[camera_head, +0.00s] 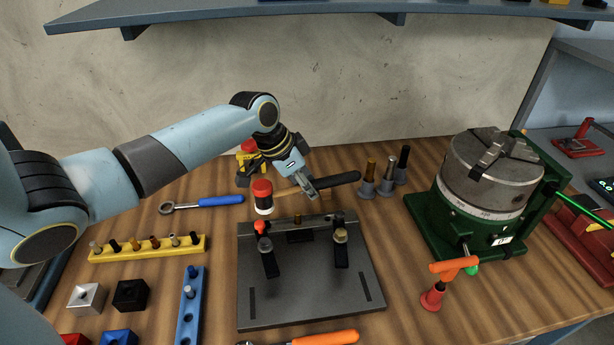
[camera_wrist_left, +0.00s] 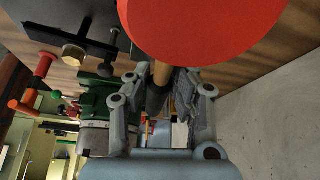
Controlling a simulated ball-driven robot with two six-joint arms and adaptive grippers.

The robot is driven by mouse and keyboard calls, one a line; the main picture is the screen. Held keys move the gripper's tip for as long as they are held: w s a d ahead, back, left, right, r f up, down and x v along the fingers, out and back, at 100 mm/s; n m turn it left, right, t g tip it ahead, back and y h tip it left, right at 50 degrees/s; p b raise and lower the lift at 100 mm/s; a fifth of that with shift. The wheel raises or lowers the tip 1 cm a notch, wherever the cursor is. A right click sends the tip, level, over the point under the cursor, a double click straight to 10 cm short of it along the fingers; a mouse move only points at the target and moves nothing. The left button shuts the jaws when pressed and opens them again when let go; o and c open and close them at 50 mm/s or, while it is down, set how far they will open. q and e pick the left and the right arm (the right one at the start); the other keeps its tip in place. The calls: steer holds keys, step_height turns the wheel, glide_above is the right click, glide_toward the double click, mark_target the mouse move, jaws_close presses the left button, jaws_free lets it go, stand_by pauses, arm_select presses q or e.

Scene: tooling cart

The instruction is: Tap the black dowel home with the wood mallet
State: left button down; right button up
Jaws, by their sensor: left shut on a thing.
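A mallet (camera_head: 262,195) has a red-and-white head, a wooden handle and a black grip. My left gripper (camera_head: 308,188) is shut on its handle, above the back edge of a dark fixture plate (camera_head: 305,300). In the left wrist view the mallet's red face (camera_wrist_left: 205,25) fills the top, with the handle between the fingers (camera_wrist_left: 160,88). A black dowel (camera_head: 114,245) stands in a yellow strip (camera_head: 150,254) among other pegs. Another black peg (camera_head: 403,160) stands in a grey holder at the back. I cannot tell which is the task's dowel. My right gripper is not in view.
Two clamps (camera_head: 340,250) stand on the fixture plate. A green-based chuck (camera_head: 490,190) and an orange-handled tool (camera_head: 450,268) are right. A blue ratchet (camera_head: 220,201), a blue strip (camera_head: 186,318) and small blocks (camera_head: 131,295) are left. A shelf (camera_head: 250,14) overhangs the back.

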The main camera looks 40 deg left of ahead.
mark_target(307, 216)
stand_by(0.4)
arm_select(q)
step_height(307, 216, down, 6)
steer(key=b, duration=0.4)
step_height(307, 216, up, 5)
steer(key=p, duration=0.4)
steer(key=shift+r, duration=0.2)
steer(key=shift+f, duration=0.2)
steer(key=shift+r, duration=2)
steer(key=shift+s, duration=0.1)
